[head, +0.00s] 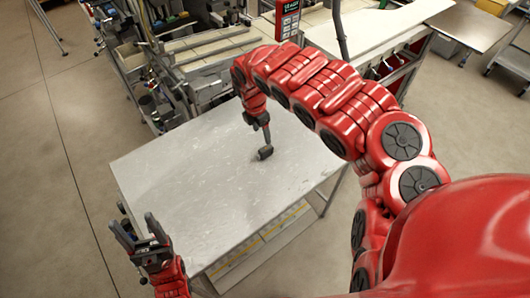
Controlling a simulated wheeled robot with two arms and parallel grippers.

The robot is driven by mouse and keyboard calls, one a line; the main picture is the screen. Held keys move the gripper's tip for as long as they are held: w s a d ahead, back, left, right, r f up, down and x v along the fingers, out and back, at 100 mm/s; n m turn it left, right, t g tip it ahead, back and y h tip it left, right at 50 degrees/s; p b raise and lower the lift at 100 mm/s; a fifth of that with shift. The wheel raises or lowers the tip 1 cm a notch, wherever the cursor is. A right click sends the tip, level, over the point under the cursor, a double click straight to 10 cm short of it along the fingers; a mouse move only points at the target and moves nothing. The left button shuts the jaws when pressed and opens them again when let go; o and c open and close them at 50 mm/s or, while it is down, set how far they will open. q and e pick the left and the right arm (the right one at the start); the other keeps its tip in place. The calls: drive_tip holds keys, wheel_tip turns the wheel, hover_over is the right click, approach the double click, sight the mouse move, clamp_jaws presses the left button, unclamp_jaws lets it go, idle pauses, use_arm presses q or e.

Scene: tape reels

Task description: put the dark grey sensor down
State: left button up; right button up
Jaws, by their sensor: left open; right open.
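The dark grey sensor (265,153) rests on the grey table top, toward its right side. My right gripper (266,138) points down just above the sensor, with its fingertips close to it. Its fingers are open, but they are small here and I cannot tell whether they still touch the sensor. My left gripper (136,229) is open and empty, pointing up near the table's front left corner. The table (200,190) is otherwise bare.
A machine bench (205,60) with metal fittings stands behind the table. A white-topped counter (385,28) is at the back right. My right arm crosses the view from the right. Open floor lies to the left.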

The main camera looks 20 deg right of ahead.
sight(266, 148)
drive_tip(key=f, duration=0.4)
drive_tip(key=f+p, duration=0.1)
drive_tip(key=shift+w+d+f, duration=0.2)
drive_tip(key=shift+d+f, duration=0.2)
drive_tip(key=shift+f+p, duration=0.4)
drive_tip(key=shift+f, duration=0.05)
drive_tip(key=f, duration=0.1)
drive_tip(key=f+p, duration=0.1)
drive_tip(key=shift+d+f, duration=0.25)
drive_tip(key=shift+f, duration=0.1)
drive_tip(key=shift+w+d+f, duration=0.15)
drive_tip(key=shift+d+f, duration=0.1)
drive_tip(key=shift+f, duration=0.5)
clamp_jaws()
